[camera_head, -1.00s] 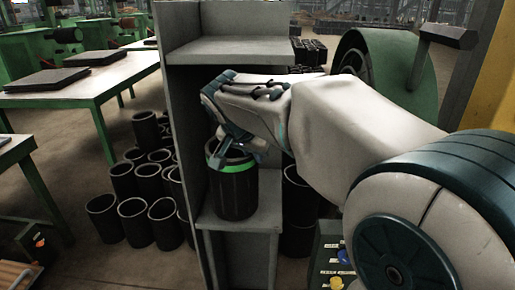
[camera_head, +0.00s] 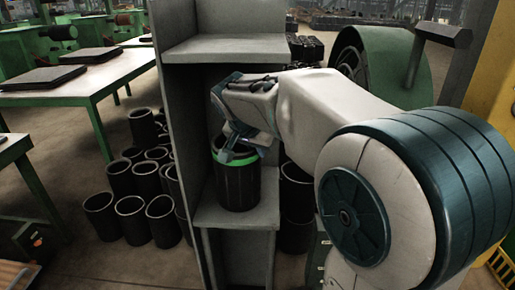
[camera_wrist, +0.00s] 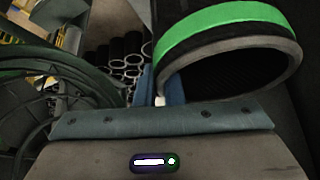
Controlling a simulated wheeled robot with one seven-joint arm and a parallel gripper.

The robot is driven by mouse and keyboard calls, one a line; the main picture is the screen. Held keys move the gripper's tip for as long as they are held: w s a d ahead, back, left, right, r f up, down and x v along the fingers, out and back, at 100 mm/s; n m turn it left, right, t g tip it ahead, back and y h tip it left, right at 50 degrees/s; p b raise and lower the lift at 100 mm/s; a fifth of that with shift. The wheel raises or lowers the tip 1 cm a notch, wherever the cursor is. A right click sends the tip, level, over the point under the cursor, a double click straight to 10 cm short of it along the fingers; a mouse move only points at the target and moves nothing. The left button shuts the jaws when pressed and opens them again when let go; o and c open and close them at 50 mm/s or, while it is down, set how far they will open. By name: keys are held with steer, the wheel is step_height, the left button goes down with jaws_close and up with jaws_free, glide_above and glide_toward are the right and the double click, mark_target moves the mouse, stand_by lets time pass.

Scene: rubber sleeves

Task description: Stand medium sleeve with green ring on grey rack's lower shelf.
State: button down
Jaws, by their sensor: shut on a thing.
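The medium black sleeve with the green ring (camera_head: 237,182) is upright at the grey rack's lower shelf (camera_head: 240,213) in the head view. Its base appears at the shelf surface, but I cannot tell whether it bears fully on it. My gripper (camera_head: 232,140) reaches in from the right and is shut on the sleeve's upper rim. In the wrist view the sleeve's open mouth and green ring (camera_wrist: 225,25) fill the upper right, with a blue fingertip (camera_wrist: 170,88) at its wall. The other finger is mostly hidden.
The grey rack (camera_head: 180,110) has a side wall left of the sleeve and an upper shelf (camera_head: 228,48) above my gripper. Several black sleeves (camera_head: 130,215) stand on the floor left of the rack. A green drum (camera_head: 400,65) stands behind my arm.

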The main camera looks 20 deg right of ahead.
steer(key=c, duration=1.5)
jaws_free()
steer(key=shift+r, duration=0.1)
steer(key=v, duration=1.2)
steer(key=s+f+n+g+y, duration=0.1)
steer(key=s+f+n, duration=0.1)
steer(key=s+f, duration=0.4)
steer(key=s+d+f+n+g+y, duration=0.1)
steer(key=s+f+n, duration=0.2)
steer(key=s+f, duration=0.3)
steer(key=s+d+f+n+g+y+p, duration=0.1)
steer(key=s+f+n+y, duration=0.1)
steer(key=s+f, duration=0.4)
steer(key=shift+s+f+n, duration=0.15)
steer(key=shift+f+n, duration=0.05)
steer(key=shift+f, duration=0.6)
steer(key=shift+s+f+n, duration=0.1)
steer(key=shift+f+n, duration=0.1)
steer(key=shift+f, duration=0.6)
